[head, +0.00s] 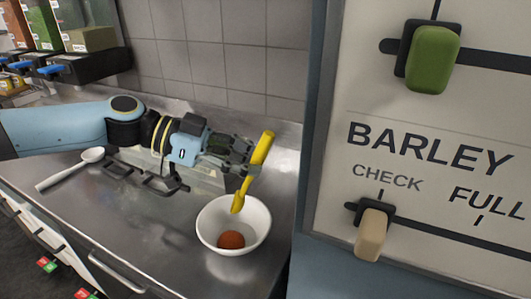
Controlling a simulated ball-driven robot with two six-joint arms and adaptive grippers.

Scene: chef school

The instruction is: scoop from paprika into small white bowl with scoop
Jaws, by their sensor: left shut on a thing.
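A small white bowl (263,217) stands on the steel counter, with a small mound of red-brown powder (231,240) in its bottom. My left gripper (245,165) is shut on a yellow scoop (264,147). It holds the scoop steeply tilted, with the lower end at the bowl's far rim and the upper end pointing up and right. I cannot tell whether the scoop touches the bowl or holds any powder. No container labelled paprika can be made out. My right gripper is not in view.
A white spoon (72,169) lies on the counter at the left. Dispensers (85,35) stand at the back left. A clear container (205,178) sits behind the bowl under my arm. A board marked BARLEY (420,150) with sliders blocks the right side.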

